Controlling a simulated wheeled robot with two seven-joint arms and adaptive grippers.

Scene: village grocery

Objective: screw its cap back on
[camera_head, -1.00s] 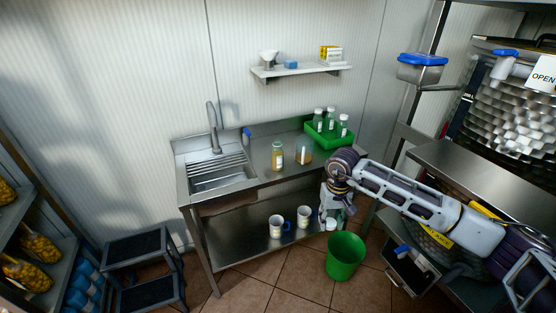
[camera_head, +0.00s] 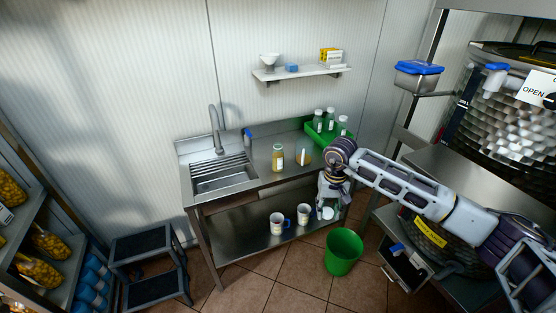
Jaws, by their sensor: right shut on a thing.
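A glass jar with orange-yellow contents (camera_head: 278,160) stands upright on the steel counter and has a pale top. A second jar (camera_head: 303,155), shorter and partly filled, stands to its right; no cap shows on it. My right gripper (camera_head: 328,209) hangs down in front of the counter's right front edge, below the counter top. It is shut on a small round white thing (camera_head: 328,213) that looks like a cap, though it is too small to be sure. My left gripper is not in view.
A steel sink (camera_head: 222,178) is left of the jars. A green rack (camera_head: 319,131) with several bottles stands behind right. Two mugs (camera_head: 277,222) (camera_head: 303,214) are on the lower shelf. A green bin (camera_head: 343,253) stands on the floor; a step stool (camera_head: 145,250) is at left.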

